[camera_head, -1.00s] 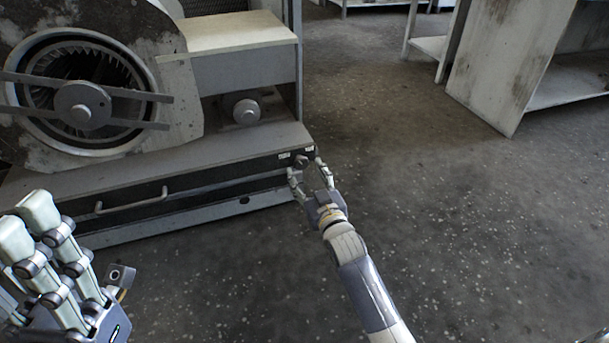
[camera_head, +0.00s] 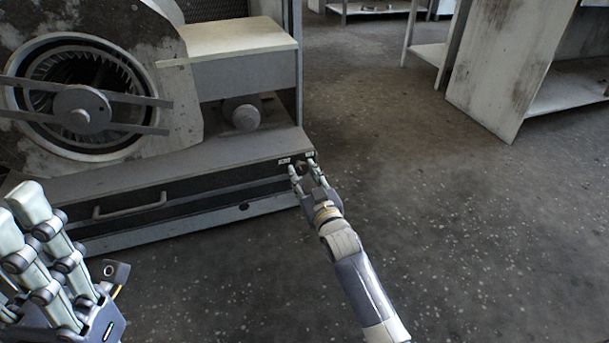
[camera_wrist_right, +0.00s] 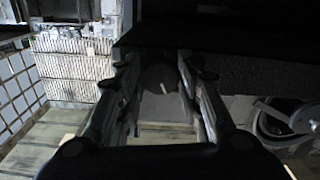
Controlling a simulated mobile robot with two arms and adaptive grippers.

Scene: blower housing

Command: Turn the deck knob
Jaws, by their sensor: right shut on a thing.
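The deck knob (camera_head: 301,163) is a small dark round knob at the right end of the black front panel of the blower deck, between two small white labels. My right gripper (camera_head: 302,165) is shut on it, one finger on each side. In the right wrist view the knob (camera_wrist_right: 158,78) is a dim disc with a pale line, between the two fingers; its edges are hard to make out. My left gripper (camera_head: 25,225) is at the lower left, away from the deck, its fingers seen close together; the gap between its tips is unclear.
The blower housing (camera_head: 165,40) with its round fan opening stands on the deck (camera_head: 190,165). A bar handle (camera_head: 130,204) sticks out of the front panel, left of the knob. A worn metal shelf unit (camera_head: 500,75) stands at upper right. The floor between is clear.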

